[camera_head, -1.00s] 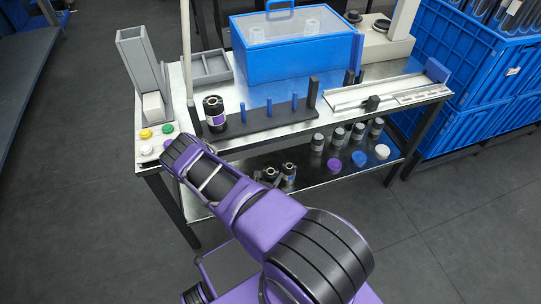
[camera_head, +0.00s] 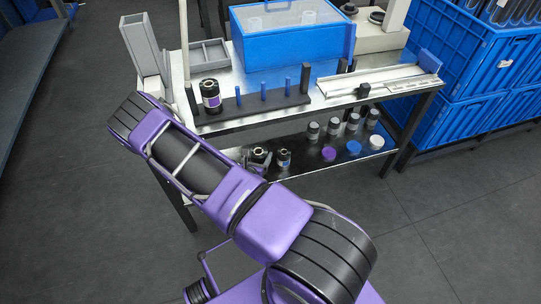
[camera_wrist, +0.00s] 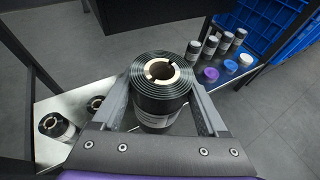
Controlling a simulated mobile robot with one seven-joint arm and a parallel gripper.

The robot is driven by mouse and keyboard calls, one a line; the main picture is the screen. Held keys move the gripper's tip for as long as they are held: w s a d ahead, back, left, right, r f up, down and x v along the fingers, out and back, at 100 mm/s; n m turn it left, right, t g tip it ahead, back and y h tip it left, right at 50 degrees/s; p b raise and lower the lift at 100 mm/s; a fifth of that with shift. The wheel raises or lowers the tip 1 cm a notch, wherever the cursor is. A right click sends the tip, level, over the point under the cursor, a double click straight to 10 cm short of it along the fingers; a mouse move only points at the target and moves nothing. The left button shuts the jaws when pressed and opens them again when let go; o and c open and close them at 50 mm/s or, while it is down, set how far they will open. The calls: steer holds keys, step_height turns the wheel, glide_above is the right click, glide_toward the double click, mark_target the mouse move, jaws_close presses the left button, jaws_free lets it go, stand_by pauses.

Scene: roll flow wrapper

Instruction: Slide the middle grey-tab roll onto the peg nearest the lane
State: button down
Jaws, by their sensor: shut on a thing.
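My gripper (camera_wrist: 160,100) is shut on a dark, black-wound roll (camera_wrist: 163,92) with a pale core and a greyish label, held upright between the fingers in the wrist view. In the head view the gripper is mostly hidden by my arm. Two dark rolls (camera_wrist: 57,127) stand at left in the wrist view. Two rolls (camera_head: 284,158) show beside my arm in the head view; I cannot tell whether one is the held roll. The black peg rail (camera_head: 250,104) has bare blue pegs, the right one (camera_head: 288,84) being closest to the lane (camera_head: 380,85). A purple-labelled roll (camera_head: 211,97) stands at its left end.
Several grey jars (camera_head: 332,127) and purple, blue and white lids (camera_head: 354,148) occupy the lower shelf. A blue box (camera_head: 290,55) stands behind the rail, a grey chute (camera_head: 142,45) at left. A dark table leg (camera_wrist: 32,50) crosses the wrist view's upper left.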

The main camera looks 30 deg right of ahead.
steer(key=w+a+r+n+t+y, duration=0.1)
steer(key=a+r, duration=0.4)
steer(key=r, duration=0.6)
steer(key=w+a+r+n+t+y, duration=0.1)
steer(key=a+r, duration=0.4)
steer(key=r, duration=0.7)
steer(key=w+a+r+n+t+y, duration=0.1)
steer(key=a+r+n+y, duration=0.2)
steer(key=r, duration=0.9)
steer(key=a, duration=0.2)
steer(key=shift+a+n+y, duration=0.3)
steer(key=shift+a+n, duration=0.1)
steer(key=shift+d+r+t, duration=0.1)
steer(key=shift+r+t, duration=0.05)
steer(key=shift+t, duration=0.15)
